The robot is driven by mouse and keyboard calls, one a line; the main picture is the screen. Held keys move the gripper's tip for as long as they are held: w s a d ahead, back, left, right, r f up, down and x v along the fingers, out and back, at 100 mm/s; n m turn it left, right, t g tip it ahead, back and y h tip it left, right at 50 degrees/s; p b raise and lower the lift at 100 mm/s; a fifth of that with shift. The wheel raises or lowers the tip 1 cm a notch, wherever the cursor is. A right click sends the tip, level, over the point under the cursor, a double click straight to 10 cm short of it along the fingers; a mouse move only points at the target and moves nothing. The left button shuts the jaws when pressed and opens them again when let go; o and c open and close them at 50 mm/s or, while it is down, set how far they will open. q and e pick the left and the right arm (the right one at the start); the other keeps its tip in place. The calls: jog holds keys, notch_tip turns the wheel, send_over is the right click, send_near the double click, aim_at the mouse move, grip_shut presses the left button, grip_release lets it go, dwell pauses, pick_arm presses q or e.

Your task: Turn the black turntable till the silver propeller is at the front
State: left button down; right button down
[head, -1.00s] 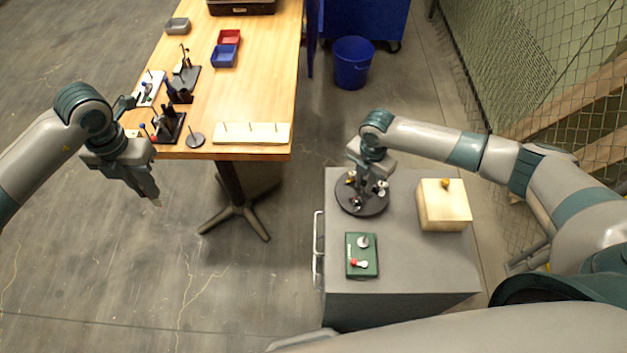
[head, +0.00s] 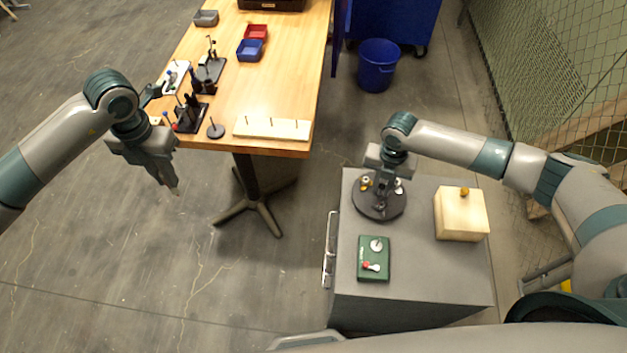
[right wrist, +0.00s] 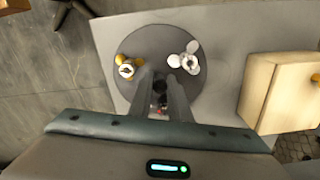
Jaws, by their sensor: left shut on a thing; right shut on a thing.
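The black turntable (head: 366,208) lies on top of the grey cabinet. The silver propeller (right wrist: 184,59) is at its back right in the right wrist view and shows small in the head view (head: 399,187). A brass-coloured propeller (right wrist: 128,70) is at the back left. My right gripper (right wrist: 161,92) reaches down over the turntable and is shut on a small dark part near its middle. Something red shows between the fingers; the front of the disc is partly hidden. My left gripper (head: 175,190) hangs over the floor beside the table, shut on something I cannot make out.
A pale wooden box (head: 461,214) stands right of the turntable. A green plate (head: 374,259) with a red-tipped lever lies in front of it. The wooden table (head: 275,90) at back left carries bins, stands and a pegged board. A blue bucket (head: 378,65) stands behind.

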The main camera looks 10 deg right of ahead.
aim_at(383, 184)
jog(key=c, duration=1.7)
grip_release()
